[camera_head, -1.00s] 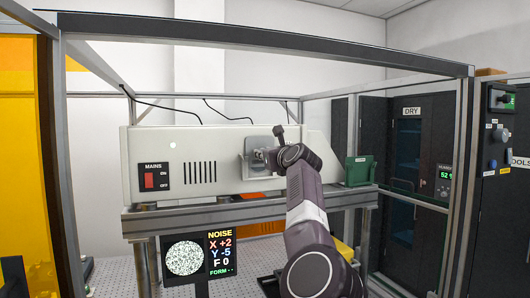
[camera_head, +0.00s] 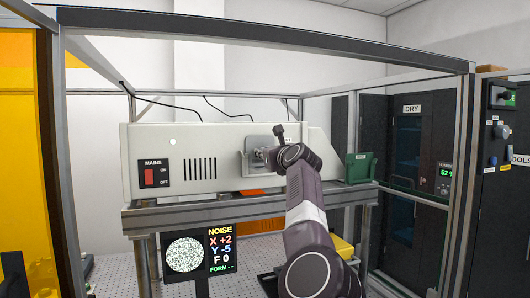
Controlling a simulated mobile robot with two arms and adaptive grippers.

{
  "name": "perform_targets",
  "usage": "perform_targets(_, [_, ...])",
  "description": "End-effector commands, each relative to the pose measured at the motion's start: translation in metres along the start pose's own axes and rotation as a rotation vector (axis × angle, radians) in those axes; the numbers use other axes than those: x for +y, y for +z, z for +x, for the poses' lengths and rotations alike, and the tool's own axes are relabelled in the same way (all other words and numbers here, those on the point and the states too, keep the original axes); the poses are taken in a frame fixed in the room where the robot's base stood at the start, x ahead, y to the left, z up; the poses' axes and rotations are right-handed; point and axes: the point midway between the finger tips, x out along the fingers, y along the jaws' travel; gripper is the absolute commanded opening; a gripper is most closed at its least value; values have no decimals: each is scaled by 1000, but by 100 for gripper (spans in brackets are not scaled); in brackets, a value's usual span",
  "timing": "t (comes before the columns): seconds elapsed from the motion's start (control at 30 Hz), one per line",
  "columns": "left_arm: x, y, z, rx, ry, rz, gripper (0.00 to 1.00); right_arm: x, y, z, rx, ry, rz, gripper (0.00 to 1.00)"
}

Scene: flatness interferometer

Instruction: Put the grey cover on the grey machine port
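The grey machine (camera_head: 205,150) is a long light-grey box on a metal frame, with a MAINS switch and a vent. The grey cover (camera_head: 249,145) is a small plate upright against the right part of its front. The port itself cannot be seen; the cover and my gripper block that spot. My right gripper (camera_head: 266,155) is at the cover's right side, at the end of the arm that comes up from below. Its fingers are too small and hidden to tell whether they grip the cover. My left gripper is not in view.
A green box (camera_head: 360,168) stands at the machine's right end. A screen (camera_head: 199,254) reading NOISE is at the lower front. Metal frame posts (camera_head: 460,180) stand at both sides and a beam (camera_head: 270,36) crosses above. An orange item (camera_head: 258,227) lies under the machine.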

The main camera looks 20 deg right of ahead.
Motion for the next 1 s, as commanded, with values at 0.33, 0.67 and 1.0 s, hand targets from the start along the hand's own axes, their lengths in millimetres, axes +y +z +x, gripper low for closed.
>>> perform_targets(0.33, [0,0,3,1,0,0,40,1,-6,0,0,0,0,0])
perform_targets(0.67, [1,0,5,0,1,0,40,2,-12,0,0,0,-1,0])
perform_targets(1.0, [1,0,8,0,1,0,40,3,-18,0,-1,0,0,0])
